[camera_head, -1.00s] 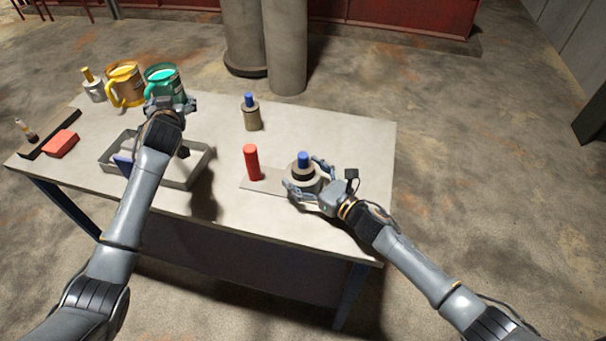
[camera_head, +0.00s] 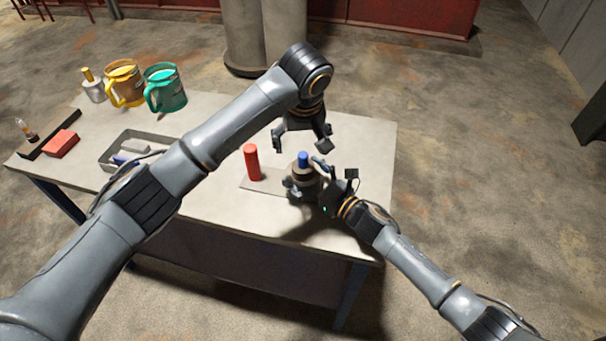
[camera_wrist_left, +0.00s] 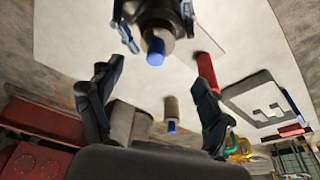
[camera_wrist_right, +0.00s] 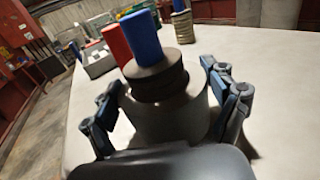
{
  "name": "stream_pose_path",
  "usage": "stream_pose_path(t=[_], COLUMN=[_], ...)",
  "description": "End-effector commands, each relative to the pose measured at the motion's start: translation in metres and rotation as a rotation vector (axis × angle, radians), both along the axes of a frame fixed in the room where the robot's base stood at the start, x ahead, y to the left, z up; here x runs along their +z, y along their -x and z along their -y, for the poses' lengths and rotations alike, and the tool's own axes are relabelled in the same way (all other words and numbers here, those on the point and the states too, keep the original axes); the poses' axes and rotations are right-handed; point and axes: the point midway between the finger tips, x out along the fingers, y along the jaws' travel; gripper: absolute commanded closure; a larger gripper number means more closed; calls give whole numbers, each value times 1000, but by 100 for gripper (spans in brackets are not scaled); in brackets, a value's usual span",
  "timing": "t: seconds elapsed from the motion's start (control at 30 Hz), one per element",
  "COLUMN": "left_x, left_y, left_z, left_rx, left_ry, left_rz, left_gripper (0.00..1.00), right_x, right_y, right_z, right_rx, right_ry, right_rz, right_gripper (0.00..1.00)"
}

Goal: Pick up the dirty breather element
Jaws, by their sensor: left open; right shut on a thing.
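The dirty breather element is the dark brown disc-shaped element (camera_wrist_right: 155,78) with a blue handle, seated in a grey round housing (camera_wrist_right: 168,115). In the head view its blue handle (camera_head: 303,158) points up. My right gripper (camera_head: 306,178) is shut around the housing at the table's right. My left gripper (camera_head: 303,140) is open and empty, above and behind the element. In the left wrist view the blue handle (camera_wrist_left: 155,50) lies beyond its fingers, not between them. A tan element (camera_wrist_left: 171,108) with a blue handle stands on the table; my left gripper hides it in the head view.
A red cylinder (camera_head: 251,162) stands left of the housing, close by. A grey tray (camera_head: 122,147) lies farther left, partly behind my left arm. A yellow mug (camera_head: 125,84), a green mug (camera_head: 166,90) and a red block (camera_head: 62,143) are at the table's left.

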Motion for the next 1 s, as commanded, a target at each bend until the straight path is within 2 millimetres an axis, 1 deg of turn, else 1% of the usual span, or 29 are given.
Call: stream_pose_path(t=[0.03,0.1,0.2,0.37,0.63,0.77,0.97,1.0], left_x=[-9,-20,-31,-41,-79,-87,-88,-88], left_y=[-2,-5,-8,-10,-15,-17,-17,-17], left_z=[-1,-1,-1,0,5,5,5,5], left_rx=[1,0,1,-1,1,0,0,-1], left_ry=[-2,-1,1,1,1,2,3,3], left_rz=[-1,-1,0,1,1,2,2,2], left_gripper=[21,21,21,21,21,21,21,27], right_x=[0,0,0,0,0,0,0,0], right_y=[0,0,0,0,0,0,0,0], right_z=[0,0,0,0,0,0,0,0], right_rx=[-1,-1,-1,-1,-1,0,0,0], right_ry=[1,1,1,1,1,1,1,1], right_rz=[-1,-1,-1,-1,-1,-1,-1,-1], right_gripper=[77,77,77,77,77,77,77,77])
